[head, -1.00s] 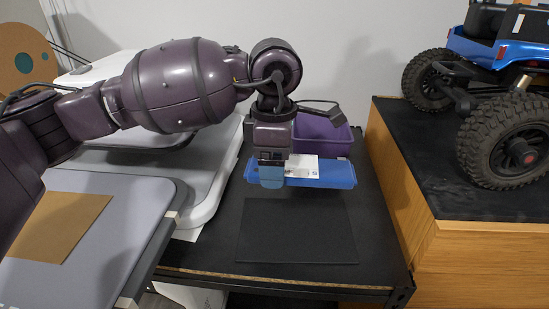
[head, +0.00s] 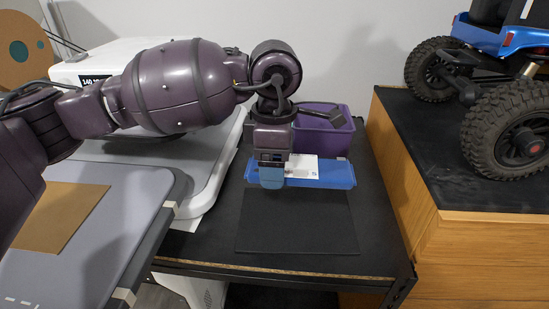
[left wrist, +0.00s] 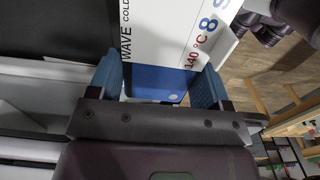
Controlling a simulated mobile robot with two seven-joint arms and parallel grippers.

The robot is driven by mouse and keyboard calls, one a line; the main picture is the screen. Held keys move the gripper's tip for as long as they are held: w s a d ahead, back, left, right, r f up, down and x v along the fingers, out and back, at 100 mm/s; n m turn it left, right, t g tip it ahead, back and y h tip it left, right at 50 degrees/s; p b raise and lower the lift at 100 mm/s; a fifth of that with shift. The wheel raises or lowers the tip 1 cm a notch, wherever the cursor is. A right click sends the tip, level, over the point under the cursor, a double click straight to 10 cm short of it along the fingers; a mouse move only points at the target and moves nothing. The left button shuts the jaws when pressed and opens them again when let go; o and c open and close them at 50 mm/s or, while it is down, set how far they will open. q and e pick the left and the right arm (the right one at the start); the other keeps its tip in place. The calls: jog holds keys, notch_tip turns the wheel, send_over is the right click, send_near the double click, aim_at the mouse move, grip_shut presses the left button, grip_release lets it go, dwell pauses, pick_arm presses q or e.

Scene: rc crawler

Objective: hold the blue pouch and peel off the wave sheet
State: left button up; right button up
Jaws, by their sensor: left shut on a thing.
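My left gripper (head: 271,178) points down, with blue fingertips, and is shut on the blue pouch (head: 335,177). The pouch shows as a long flat blue strip above the bench. A white sheet with small print (head: 305,166) lies on its upper face, right of the fingers. In the left wrist view, the blue pouch (left wrist: 147,84) sits between the two fingers of my left gripper (left wrist: 160,82). The white printed sheet (left wrist: 165,25) reads "WAVE COLD" and "140 °C" and spreads beyond the fingertips. My right gripper is not clearly seen in either view.
A black mat (head: 297,222) lies on the dark bench below the pouch. A purple bin (head: 327,142) stands behind. A grey board with a brown sheet (head: 62,215) is at left, before a white machine (head: 85,72). A truck model (head: 515,125) stands on the wooden cabinet at right.

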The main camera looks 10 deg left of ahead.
aim_at(274, 216)
pick_arm(q)
jog(key=shift+f, duration=0.85)
jog(key=shift+f+b, duration=0.5)
jog(key=shift+f, duration=0.4)
jog(key=shift+f, duration=0.9)
jog(key=shift+f+b, duration=0.45)
jog(key=shift+f, duration=0.3)
jog(key=shift+f, duration=0.8)
jog(key=shift+s+f+b, duration=0.1)
jog(key=shift+f+b, duration=0.6)
jog(key=shift+f, duration=0.85)
jog(key=shift+r, duration=0.1)
jog(key=o, duration=0.8)
jog(key=shift+o, duration=0.9)
